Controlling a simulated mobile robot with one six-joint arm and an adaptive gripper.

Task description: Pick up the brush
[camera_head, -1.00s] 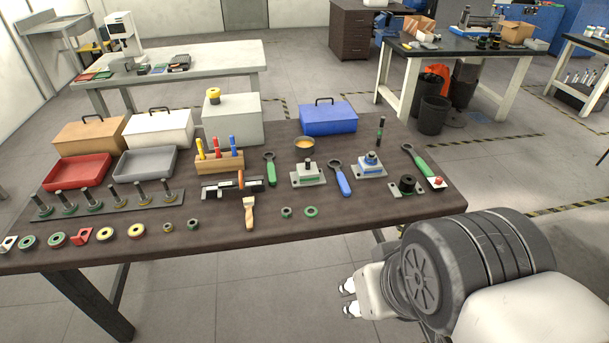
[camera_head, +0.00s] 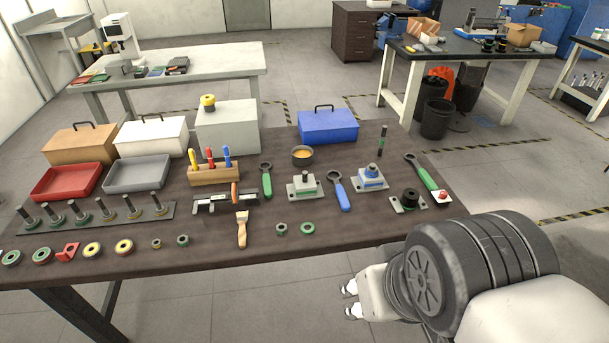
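The brush (camera_head: 242,231) lies near the front edge of the dark workbench (camera_head: 330,233). It has a wooden handle pointing toward the front edge and pale bristles toward the back. My gripper (camera_head: 351,299) is in front of the bench, to the right of the brush and well apart from it. Its two pale fingertips show with a gap between them, and nothing is seen between them. The rest of the gripper is partly hidden by my arm.
A measuring tool (camera_head: 224,201) lies just behind the brush. Small rings (camera_head: 281,229) lie to its right and more rings to its left. A green wrench (camera_head: 265,180), a blue wrench (camera_head: 339,190) and a tool block (camera_head: 215,173) stand or lie farther back. The bench front right of the rings is bare.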

